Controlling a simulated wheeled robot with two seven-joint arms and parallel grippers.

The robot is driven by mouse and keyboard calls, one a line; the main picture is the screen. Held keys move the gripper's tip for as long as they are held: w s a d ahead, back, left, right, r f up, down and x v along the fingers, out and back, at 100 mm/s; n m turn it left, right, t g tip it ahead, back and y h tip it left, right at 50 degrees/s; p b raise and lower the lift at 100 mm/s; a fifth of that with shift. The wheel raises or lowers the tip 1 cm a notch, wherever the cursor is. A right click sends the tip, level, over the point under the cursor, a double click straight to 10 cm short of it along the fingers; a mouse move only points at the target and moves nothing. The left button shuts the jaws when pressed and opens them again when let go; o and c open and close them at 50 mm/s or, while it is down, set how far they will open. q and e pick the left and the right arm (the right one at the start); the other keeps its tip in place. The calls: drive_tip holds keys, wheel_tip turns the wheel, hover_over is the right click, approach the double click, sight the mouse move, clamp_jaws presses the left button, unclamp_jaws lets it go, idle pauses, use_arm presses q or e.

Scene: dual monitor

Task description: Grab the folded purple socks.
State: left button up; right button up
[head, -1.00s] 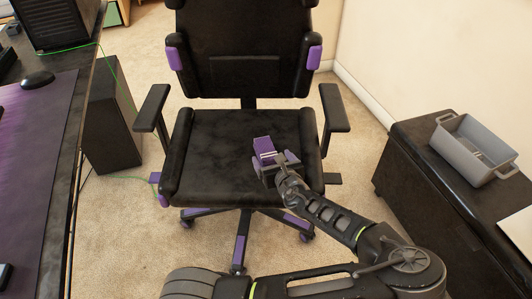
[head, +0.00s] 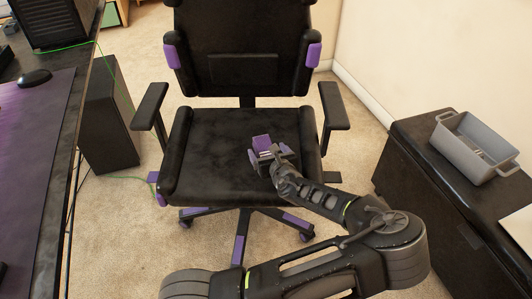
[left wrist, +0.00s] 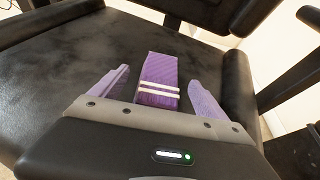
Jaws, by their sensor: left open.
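The folded purple socks (head: 261,141), with two pale stripes, lie on the right part of the black chair seat (head: 215,150). In the left wrist view the socks (left wrist: 160,78) show between two purple fingers. My left gripper (head: 268,155) is open over the seat, with one finger on each side of the socks and visible gaps between. The near end of the socks is close to the gripper's palm edge; whether they touch I cannot tell. My right gripper is not in view.
The chair's armrests (head: 333,107) and backrest (head: 243,55) rise around the seat. A dark cabinet with a grey bin (head: 470,150) stands at right. A desk with a purple mat (head: 35,150) and a mouse (head: 36,77) is at left. The left of the seat is clear.

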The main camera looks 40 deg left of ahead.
sight(267, 150)
use_arm(q)
drive_tip(key=shift+b+x, duration=0.3)
drive_tip(key=shift+x, duration=1.3)
drive_tip(key=c, duration=1.4)
drive_tip(key=shift+r, duration=0.1)
drive_tip(key=shift+c, duration=0.2)
wheel_tip(267, 150, up, 10)
drive_tip(key=p, duration=0.3)
drive_tip(key=shift+p, duration=0.35)
